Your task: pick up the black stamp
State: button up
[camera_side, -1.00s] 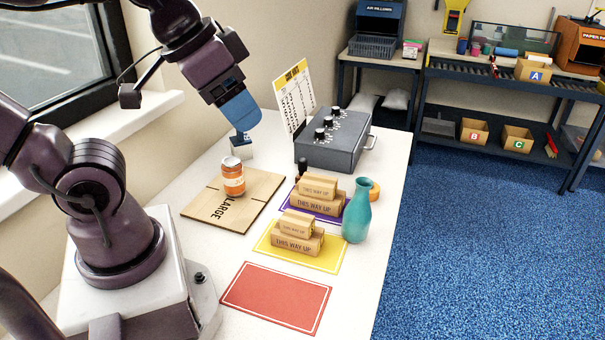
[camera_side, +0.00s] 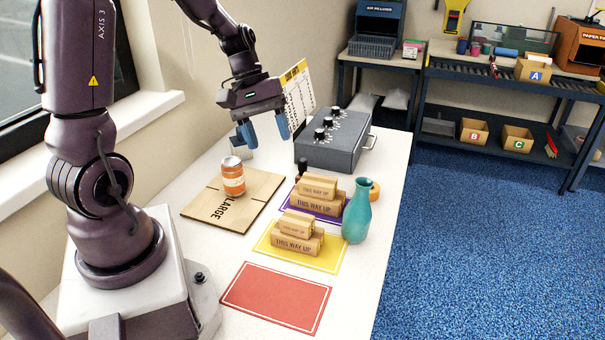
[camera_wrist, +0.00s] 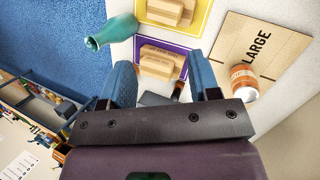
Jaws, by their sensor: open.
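The black stamp (camera_side: 302,168) stands upright on the table just behind the purple mat's boxes, by the grey control box; only its dark handle shows clearly and its base is mostly hidden. In the wrist view a dark handle that looks like the stamp (camera_wrist: 178,89) shows between the fingers, nearer the right one, partly covered by my gripper's body. My gripper (camera_side: 264,132) is open and empty, its blue fingers pointing down. It hangs above the table, left of the stamp in the side view and clear of it.
An orange-labelled jar (camera_side: 233,180) stands on the LARGE cardboard (camera_side: 205,208). Stacked boxes sit on the purple mat and yellow mat (camera_side: 328,262). A teal vase (camera_side: 357,212) stands at the right. The grey control box (camera_side: 333,150) is behind. The red mat (camera_side: 276,296) is empty.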

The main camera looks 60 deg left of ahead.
aim_at(303, 170)
jog(key=w+a+f+n+t+h, duration=0.1)
jog(key=w+a+f+n+t, duration=0.2)
jog(key=a+f+n, duration=0.35)
jog(key=w+a+f+n+t+h, duration=0.2)
jog(key=a+f+n+t, duration=0.25)
jog(key=a+n, duration=0.2)
jog(key=w+a+r+n+t+y, duration=0.1)
jog(key=w+a+n+t+y, duration=0.15)
jog(key=w+a+n, duration=0.2)
jog(key=shift+n+h, duration=0.35)
jog(key=shift+n, duration=0.1)
notch_tip(303, 170, down, 8)
jog(key=shift+d+r, duration=0.1)
jog(key=shift+r, duration=0.15)
jog(key=shift+w+d+f+t, duration=0.15)
jog(key=shift+w+d+f, duration=0.1)
jog(key=shift+w, duration=0.15)
jog(key=shift+w+d+f+t, duration=0.15)
jog(key=shift+w+f, duration=0.1)
jog(key=shift+w, duration=0.1)
jog(key=shift+x, duration=2.8)
jog(key=c, duration=1)
